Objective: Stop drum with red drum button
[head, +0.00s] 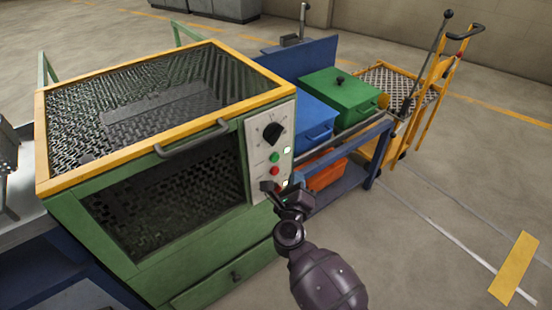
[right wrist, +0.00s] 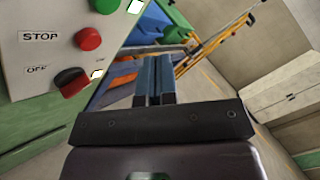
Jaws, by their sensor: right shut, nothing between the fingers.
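The drum machine (head: 190,250) is a green cabinet with a yellow-framed mesh lid. Its pale control panel (head: 257,152) carries a black knob (head: 272,132), a green button (head: 275,157) and the red drum button (head: 275,171). In the right wrist view the red button (right wrist: 88,39) stands beside a STOP label, below the green button (right wrist: 106,5). A red and black switch (right wrist: 72,80) sits beside an OFF label. My right gripper (head: 268,187) is shut and empty, just below the red button in the head view. Its fingers (right wrist: 154,75) appear apart from the button. My left gripper is not in view.
A blue bench (head: 370,150) right of the machine holds a blue box (head: 312,122) and a green box (head: 340,95), with an orange bin (head: 328,176) below. A yellow trolley (head: 425,95) stands behind it. The floor at the right is mostly clear.

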